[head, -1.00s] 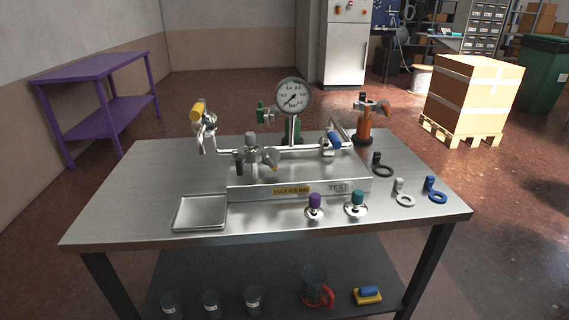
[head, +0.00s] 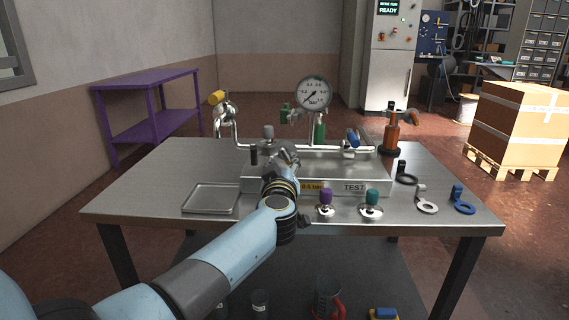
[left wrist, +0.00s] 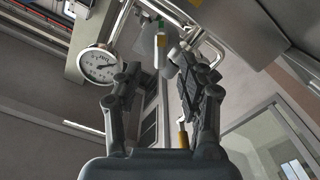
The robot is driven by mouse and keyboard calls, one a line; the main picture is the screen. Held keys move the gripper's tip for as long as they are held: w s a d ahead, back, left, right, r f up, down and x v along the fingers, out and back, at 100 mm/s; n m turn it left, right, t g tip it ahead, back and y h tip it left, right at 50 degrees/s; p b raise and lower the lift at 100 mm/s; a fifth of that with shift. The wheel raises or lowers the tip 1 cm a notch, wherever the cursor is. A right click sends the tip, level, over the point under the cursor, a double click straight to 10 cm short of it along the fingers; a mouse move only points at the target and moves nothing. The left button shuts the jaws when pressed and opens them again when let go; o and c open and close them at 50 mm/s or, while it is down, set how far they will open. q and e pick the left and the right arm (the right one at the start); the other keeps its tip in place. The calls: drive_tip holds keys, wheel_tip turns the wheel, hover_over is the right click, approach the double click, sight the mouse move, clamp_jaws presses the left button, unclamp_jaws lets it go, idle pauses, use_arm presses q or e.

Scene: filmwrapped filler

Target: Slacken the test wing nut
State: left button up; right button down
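The metal test fixture (head: 330,187), marked TEST on its front, stands on the steel table with a pipe, a dial gauge (head: 314,93) and several fittings. My left gripper (head: 287,158) is at the fixture's front left, beside a grey-capped fitting (head: 268,133). It covers the spot where a winged grey fitting showed earlier, so I cannot make out the wing nut. In the left wrist view the two fingers (left wrist: 160,95) stand apart with nothing clearly held between them; the gauge (left wrist: 98,64) is beyond the left finger. My right gripper is not in view.
An empty tray (head: 210,198) lies left of the fixture. Purple-topped (head: 325,197) and teal-topped (head: 371,197) valves stand in front. An orange fitting (head: 391,132), a grey ring tool (head: 427,206) and a blue ring tool (head: 463,206) are at right.

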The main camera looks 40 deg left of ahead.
sight(284, 156)
use_arm(q)
drive_tip(key=shift+b+x, duration=0.6)
drive_tip(key=shift+x, duration=1.7)
clamp_jaws()
